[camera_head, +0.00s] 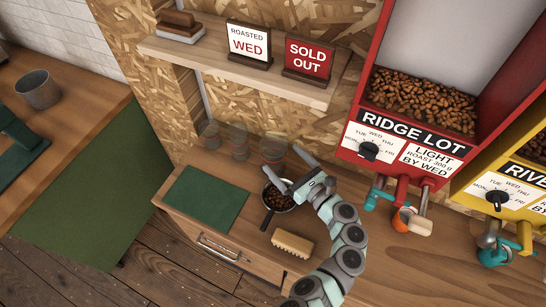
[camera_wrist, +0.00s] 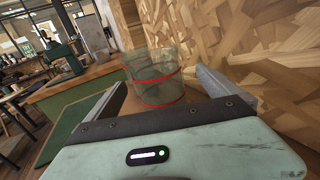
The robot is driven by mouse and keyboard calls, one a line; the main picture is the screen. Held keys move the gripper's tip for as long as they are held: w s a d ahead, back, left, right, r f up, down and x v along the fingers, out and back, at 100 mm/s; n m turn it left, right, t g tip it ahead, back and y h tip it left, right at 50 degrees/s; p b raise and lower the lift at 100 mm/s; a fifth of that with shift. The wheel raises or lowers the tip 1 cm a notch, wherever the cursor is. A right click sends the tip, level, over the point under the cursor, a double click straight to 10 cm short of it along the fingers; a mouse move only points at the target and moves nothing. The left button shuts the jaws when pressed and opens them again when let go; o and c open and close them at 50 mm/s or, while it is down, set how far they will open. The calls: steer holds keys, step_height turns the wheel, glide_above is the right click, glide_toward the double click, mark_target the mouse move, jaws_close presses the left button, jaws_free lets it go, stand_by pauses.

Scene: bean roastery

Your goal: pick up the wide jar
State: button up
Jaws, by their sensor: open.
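The wide jar (camera_head: 272,149) is clear glass and stands upright on the counter at the wall, rightmost of three glass jars. In the wrist view the jar with red bands (camera_wrist: 153,66) shows ahead, framed between my two fingers. My gripper (camera_head: 285,165) is open, with its fingers low over the counter just in front of the wide jar. In the wrist view my gripper (camera_wrist: 160,88) holds nothing; I cannot tell whether the fingers overlap the jar's sides.
Two narrower jars, a middle one (camera_head: 239,142) and a left one (camera_head: 209,134), stand to the left. A pan of beans (camera_head: 274,208) sits under my gripper. A brush (camera_head: 292,244) and green mat (camera_head: 205,198) lie nearby. A shelf (camera_head: 220,63) overhangs behind.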

mark_target(265, 143)
steer(key=x, duration=0.5)
steer(key=shift+a+r, duration=0.1)
steer(key=shift+a, duration=0.15)
steer(key=c, duration=1.5)
